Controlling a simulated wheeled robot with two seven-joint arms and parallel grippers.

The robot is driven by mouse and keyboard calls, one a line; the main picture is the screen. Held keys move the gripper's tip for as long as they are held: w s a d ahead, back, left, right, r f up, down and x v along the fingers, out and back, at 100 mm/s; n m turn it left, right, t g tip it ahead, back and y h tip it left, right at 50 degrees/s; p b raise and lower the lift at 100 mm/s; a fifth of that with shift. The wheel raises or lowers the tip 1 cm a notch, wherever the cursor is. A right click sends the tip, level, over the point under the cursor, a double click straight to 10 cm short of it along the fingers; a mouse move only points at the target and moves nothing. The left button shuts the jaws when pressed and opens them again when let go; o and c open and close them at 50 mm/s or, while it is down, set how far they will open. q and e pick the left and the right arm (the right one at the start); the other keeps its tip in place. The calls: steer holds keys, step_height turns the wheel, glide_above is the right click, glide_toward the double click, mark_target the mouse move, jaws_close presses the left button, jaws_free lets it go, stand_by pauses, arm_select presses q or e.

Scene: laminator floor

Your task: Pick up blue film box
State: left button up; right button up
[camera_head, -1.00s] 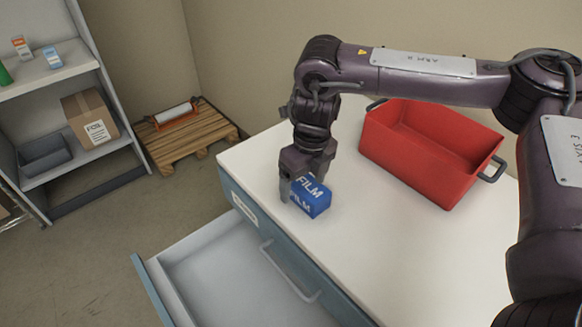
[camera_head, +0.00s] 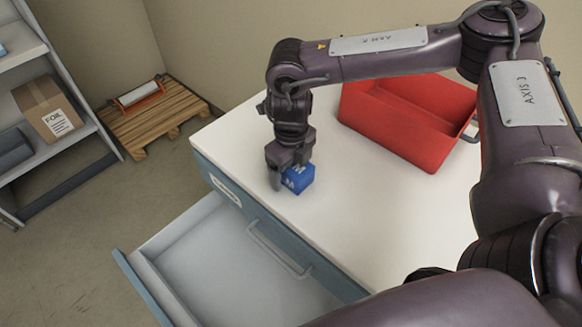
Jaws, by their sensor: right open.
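The blue film box (camera_head: 300,180) with white lettering sits on the white top of the drawer cabinet, near its front left edge. My right gripper (camera_head: 286,176) is open and points down at the box. One finger shows at the left side of the box; the other finger is hidden, so I cannot tell whether the jaws touch it. The gripper covers the upper left part of the box. My left gripper is not in view.
A red bin (camera_head: 400,125) stands behind on the cabinet top (camera_head: 385,215). The drawer (camera_head: 225,265) below is pulled open and looks empty.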

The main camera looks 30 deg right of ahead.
steer(key=c, duration=1.2)
steer(key=shift+r, duration=0.1)
